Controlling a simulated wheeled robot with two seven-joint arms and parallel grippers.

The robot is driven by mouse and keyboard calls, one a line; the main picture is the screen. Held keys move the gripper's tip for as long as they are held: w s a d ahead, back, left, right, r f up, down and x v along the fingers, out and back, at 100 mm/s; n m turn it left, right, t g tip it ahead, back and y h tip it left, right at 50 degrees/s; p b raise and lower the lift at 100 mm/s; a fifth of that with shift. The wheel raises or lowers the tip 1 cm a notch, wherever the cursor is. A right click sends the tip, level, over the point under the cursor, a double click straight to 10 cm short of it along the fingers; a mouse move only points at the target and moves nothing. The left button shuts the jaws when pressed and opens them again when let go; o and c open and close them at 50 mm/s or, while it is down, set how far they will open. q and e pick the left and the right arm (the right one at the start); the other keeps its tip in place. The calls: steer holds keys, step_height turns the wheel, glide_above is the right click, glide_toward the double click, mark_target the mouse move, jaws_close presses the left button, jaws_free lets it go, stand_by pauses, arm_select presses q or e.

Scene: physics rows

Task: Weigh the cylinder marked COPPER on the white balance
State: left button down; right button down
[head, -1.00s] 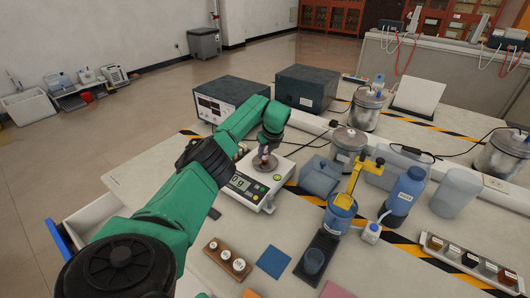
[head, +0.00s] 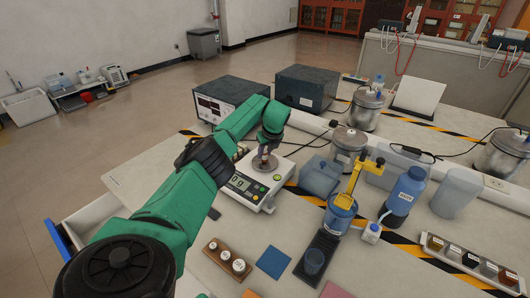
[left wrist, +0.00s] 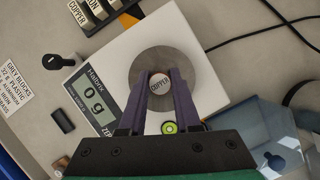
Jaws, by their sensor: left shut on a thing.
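The white balance (head: 257,198) stands on the bench, with a round metal pan (left wrist: 193,67) and a display (left wrist: 93,107) reading 0 g. My left gripper (head: 265,164) points down over the pan. Its jaws are shut on the cylinder marked COPPER (left wrist: 160,86), whose label faces the left wrist camera between the fingertips. The cylinder is above the pan; I cannot tell whether its base touches it. My right gripper is not in view.
A rack with labels (left wrist: 88,17) stands beside the balance. A wooden block with weights (head: 227,260) is in front. A power supply (head: 228,98) stands behind.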

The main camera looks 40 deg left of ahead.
arm_select(q)
steer(key=shift+f+b, duration=0.3)
steer(key=shift+f, duration=0.05)
stand_by(0.5)
steer(key=c, duration=0.5)
jaws_free()
steer(key=shift+c, duration=0.2)
steer(key=o, duration=0.3)
step_height(320, 180, up, 8)
steer(key=p, duration=0.6)
steer(key=shift+r, duration=0.15)
